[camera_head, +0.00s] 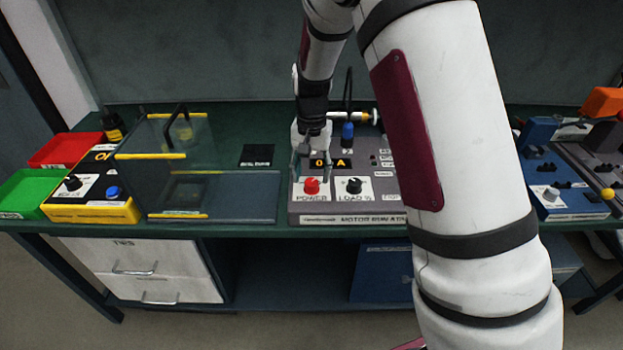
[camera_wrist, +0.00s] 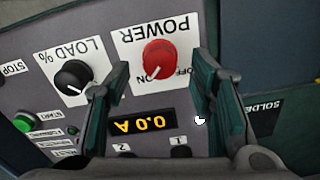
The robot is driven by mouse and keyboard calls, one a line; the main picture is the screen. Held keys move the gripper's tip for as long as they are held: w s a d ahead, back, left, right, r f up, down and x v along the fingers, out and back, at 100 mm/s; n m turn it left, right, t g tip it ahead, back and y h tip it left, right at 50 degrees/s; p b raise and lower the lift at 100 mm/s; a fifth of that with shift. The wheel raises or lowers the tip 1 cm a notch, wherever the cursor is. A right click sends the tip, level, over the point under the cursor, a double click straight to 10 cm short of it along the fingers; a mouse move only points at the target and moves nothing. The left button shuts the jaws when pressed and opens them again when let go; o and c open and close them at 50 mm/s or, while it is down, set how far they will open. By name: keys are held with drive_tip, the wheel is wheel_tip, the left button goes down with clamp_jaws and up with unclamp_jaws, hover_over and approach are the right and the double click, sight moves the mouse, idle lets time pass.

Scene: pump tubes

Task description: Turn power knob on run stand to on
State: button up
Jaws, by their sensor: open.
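The red power knob (camera_head: 311,186) sits on a white label marked POWER on the grey run stand (camera_head: 370,219). In the wrist view the knob (camera_wrist: 159,60) shows upside down, with ON and OFF printed beside it. I cannot tell exactly which mark its pointer meets. My gripper (camera_head: 311,172) hangs over the stand just behind the knob. In the wrist view its two fingers are apart (camera_wrist: 163,78), one on each side of the knob's line, with nothing held between them. The display (camera_wrist: 142,122) reads 0.0 A.
A black LOAD % knob (camera_head: 354,185) stands right of the power knob. A green start button (camera_wrist: 23,122) shows in the wrist view. A clear guard box (camera_head: 160,150) and a yellow unit (camera_head: 92,207) stand to the left. A blue device (camera_head: 565,200) is at the right.

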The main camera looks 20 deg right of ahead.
sight(312, 182)
wheel_tip(312, 182, up, 9)
idle(0.3)
drive_tip(key=s+r+n+t, duration=0.2)
drive_tip(key=s+r+n, duration=0.1)
drive_tip(key=s+r, duration=1.1)
drive_tip(key=s+n+t+p, duration=0.1)
drive_tip(key=s+n+t, duration=0.1)
drive_tip(key=s, duration=1.6)
drive_tip(key=shift+s+f+n, duration=0.2)
drive_tip(key=shift+n, duration=0.3)
drive_tip(key=shift+d, duration=0.1)
